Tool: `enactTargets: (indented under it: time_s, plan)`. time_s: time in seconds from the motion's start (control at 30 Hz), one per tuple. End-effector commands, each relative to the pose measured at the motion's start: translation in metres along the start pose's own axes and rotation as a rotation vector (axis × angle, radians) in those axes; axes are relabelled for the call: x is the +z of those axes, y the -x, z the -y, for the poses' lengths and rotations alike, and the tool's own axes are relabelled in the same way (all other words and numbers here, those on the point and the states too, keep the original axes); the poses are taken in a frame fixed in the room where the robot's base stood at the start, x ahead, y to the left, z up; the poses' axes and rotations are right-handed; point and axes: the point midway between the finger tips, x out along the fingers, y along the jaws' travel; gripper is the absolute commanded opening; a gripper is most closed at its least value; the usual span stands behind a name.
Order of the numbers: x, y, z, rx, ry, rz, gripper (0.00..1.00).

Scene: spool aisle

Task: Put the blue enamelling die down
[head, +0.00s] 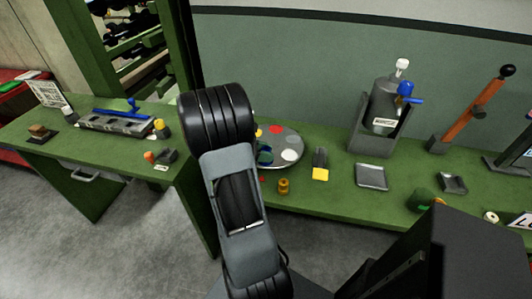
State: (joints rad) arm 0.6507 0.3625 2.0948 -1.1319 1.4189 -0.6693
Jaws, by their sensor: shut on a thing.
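I cannot make out the blue enamelling die for certain. My arm runs up the middle of the view and hides part of the green bench behind it. My gripper is not visible; it may be behind the arm. A round grey plate (290,139) with coloured spots, red and white among them, lies on the bench just right of my arm. A small dark blue and green patch shows at its left edge, partly covered by the arm; I cannot tell what it is.
On the right bench (332,197) stand a small brass piece (284,186), a black and yellow block (320,165), a shallow grey tray (371,177) and a grey canister (385,103) in a holder. The left bench (103,153) carries a grey rack (114,123) with a blue handle.

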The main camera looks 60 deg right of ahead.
Motion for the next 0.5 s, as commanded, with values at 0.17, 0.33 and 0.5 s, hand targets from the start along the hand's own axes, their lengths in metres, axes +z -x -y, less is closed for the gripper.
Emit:
enactTargets:
  time_s: [0.17,0.33,0.5]
  plan:
    - [0.0006,0.0003,0.0,0.0,-0.001,0.0,0.07]
    - [-0.0031,-0.0012,0.0,0.0,-0.001,0.0,0.07]
    - [-0.0035,-0.0014,0.0,0.0,-0.001,0.0,0.42]
